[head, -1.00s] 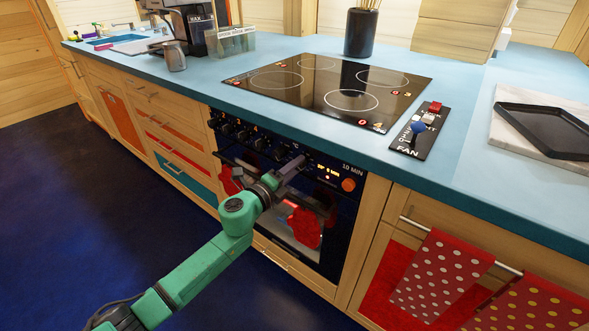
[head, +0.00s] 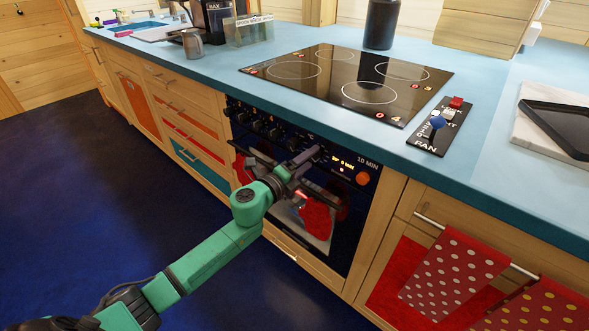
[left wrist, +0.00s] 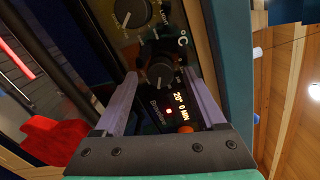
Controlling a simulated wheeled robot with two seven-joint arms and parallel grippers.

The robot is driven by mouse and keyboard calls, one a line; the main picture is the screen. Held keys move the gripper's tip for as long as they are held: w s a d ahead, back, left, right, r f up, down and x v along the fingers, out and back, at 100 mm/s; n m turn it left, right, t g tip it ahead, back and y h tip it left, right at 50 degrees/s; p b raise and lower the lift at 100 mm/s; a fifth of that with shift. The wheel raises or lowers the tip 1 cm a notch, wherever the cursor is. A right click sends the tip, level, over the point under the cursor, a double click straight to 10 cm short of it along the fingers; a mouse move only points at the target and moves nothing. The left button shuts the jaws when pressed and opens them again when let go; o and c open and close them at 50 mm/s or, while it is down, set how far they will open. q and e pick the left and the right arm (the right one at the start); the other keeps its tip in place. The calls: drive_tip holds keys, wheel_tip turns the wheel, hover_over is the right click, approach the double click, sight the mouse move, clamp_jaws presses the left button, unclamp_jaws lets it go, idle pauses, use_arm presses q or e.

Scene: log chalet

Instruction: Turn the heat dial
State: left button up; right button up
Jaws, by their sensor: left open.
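The heat dial, a black knob with a °C mark, is on the dark oven control panel. In the left wrist view the heat dial (left wrist: 160,73) appears framed between my two fingers. In the head view the heat dial (head: 292,145) is small and dark, just beyond my fingers. My left gripper (head: 315,155) is open at the panel; it also shows in the left wrist view (left wrist: 160,77). Whether the fingers touch the dial is unclear. The display (left wrist: 181,107) reads 20° and 0 MIN. My right gripper is not in view.
Several more black knobs (head: 256,124) line the panel to the left. An orange knob (head: 362,178) sits right of the display. The worktop edge overhangs above, near the hob (head: 335,62). Dotted towels (head: 442,272) hang at right. The floor at left is clear.

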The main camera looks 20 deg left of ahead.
use_arm(q)
drive_tip(key=b+v, duration=0.1)
drive_tip(key=v, duration=1.3)
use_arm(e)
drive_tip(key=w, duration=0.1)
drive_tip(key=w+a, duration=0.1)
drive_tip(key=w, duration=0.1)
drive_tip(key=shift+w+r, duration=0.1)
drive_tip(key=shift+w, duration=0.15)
use_arm(q)
drive_tip(key=shift+d, duration=0.1)
